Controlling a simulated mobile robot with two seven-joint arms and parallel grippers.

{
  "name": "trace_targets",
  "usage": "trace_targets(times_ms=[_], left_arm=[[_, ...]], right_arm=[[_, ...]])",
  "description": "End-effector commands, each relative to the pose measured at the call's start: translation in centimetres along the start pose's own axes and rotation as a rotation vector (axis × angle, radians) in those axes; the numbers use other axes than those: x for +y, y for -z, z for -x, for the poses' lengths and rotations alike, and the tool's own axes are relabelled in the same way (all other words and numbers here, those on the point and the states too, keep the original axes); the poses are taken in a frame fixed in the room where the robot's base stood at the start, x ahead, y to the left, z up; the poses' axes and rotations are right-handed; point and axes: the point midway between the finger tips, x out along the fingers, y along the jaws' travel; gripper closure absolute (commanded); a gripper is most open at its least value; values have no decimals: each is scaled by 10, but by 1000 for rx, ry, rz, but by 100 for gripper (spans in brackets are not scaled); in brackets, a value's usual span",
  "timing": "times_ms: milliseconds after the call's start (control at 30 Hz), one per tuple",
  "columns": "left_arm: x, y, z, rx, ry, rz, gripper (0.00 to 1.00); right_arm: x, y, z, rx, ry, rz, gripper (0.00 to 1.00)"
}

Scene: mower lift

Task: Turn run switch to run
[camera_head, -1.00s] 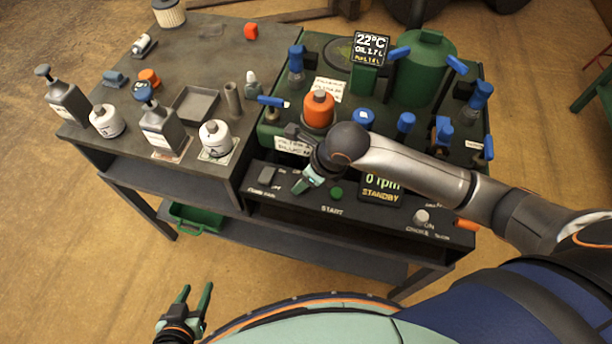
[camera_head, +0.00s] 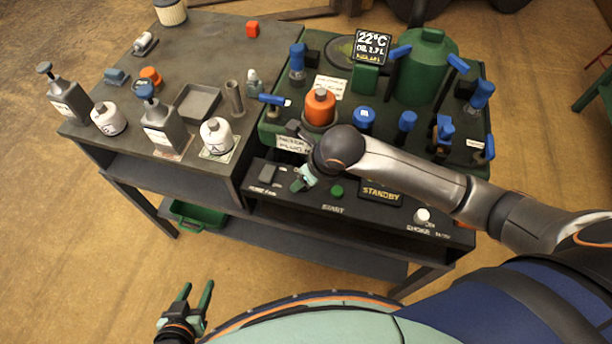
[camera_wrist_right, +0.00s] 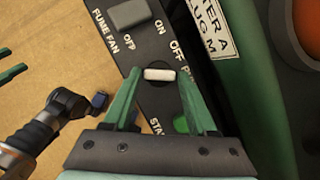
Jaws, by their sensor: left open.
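The run switch is a small pale knob (camera_wrist_right: 159,74) on the dark front panel, in the right wrist view. Its bar lies crosswise, with "OFF" and a partly covered label beside it. My right gripper (camera_wrist_right: 160,80) is open, with one green finger on each side of the knob; I cannot tell whether they touch it. In the head view the right gripper (camera_head: 303,181) is over the panel, and the knob is hidden there. My left gripper (camera_head: 198,297) is open and empty, low in front of the bench.
The fume fan switch (camera_wrist_right: 129,14) sits close by. The green start button (camera_head: 337,191) is right of my right gripper. The standby display (camera_head: 381,192) is partly behind my right arm. An orange cap (camera_head: 320,106) and blue-handled valves (camera_head: 407,121) stand behind.

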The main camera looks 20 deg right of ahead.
Motion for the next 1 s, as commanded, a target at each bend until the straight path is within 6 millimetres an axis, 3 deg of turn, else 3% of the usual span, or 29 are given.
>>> trace_targets(times_ms=[367,467,800,1000], left_arm=[[0,0,0,0,0,1,50],[0,1,1,1,0,1,50],[1,4,3,1,-1,1,50],[1,4,4,1,0,1,50]], right_arm=[[0,0,6,0,-1,2,38],[0,-1,19,-3,-1,4,38],[-1,-1,92,-4,1,3,38],[0,0,118,-3,0,2,38]])
